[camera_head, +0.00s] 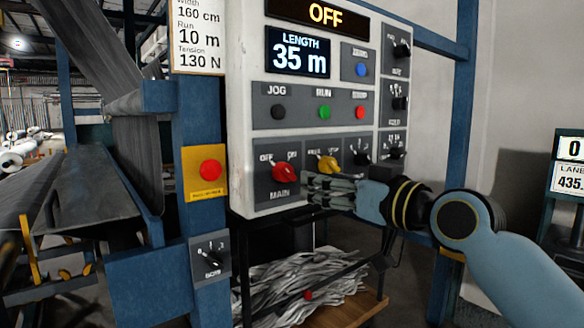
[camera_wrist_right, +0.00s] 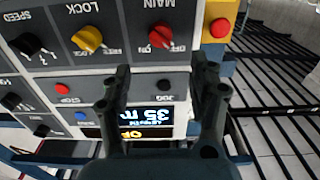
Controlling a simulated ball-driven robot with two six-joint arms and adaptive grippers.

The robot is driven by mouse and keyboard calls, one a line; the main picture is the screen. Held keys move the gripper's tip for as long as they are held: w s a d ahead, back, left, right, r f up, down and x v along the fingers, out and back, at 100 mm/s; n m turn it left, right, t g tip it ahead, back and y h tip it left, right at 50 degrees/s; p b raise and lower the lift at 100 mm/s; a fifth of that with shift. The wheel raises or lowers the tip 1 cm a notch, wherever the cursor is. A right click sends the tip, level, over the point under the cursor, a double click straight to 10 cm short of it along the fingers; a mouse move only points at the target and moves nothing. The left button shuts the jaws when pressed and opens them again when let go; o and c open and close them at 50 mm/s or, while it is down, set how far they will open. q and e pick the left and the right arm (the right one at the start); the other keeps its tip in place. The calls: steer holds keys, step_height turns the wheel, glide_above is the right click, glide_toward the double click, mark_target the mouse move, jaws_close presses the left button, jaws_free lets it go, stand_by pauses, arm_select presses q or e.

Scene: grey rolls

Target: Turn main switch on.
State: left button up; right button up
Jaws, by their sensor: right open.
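The main switch (camera_head: 285,172) is a red rotary knob on the lower left of the control panel, with OFF marked at its upper left, ON at its upper right and MAIN below. The display (camera_head: 325,14) at the panel's top reads OFF. In the wrist view the red knob (camera_wrist_right: 161,37) appears upside down, ahead of and between the fingers. My right gripper (camera_head: 312,189) is open and empty, just right of the knob in the head view. Contact with the knob cannot be made out. My left gripper is not in view.
The yellow lock knob (camera_head: 327,164) sits close right of the main switch. Green (camera_head: 324,112) and red (camera_head: 360,112) buttons are above. A red stop button on a yellow plate (camera_head: 207,171) is to the left. Grey strips (camera_head: 290,280) lie below the panel.

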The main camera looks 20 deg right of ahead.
mark_target(291, 174)
steer(key=x, duration=0.9)
steer(key=shift+w+f+p, duration=0.1)
steer(key=shift+p, duration=0.2)
steer(key=shift+w+a, duration=0.3)
steer(key=shift+w, duration=0.35)
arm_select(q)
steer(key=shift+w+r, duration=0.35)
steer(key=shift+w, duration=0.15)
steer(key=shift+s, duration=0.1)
arm_select(e)
steer(key=shift+c, duration=0.7)
steer(key=shift+f, duration=0.1)
steer(key=c, duration=1)
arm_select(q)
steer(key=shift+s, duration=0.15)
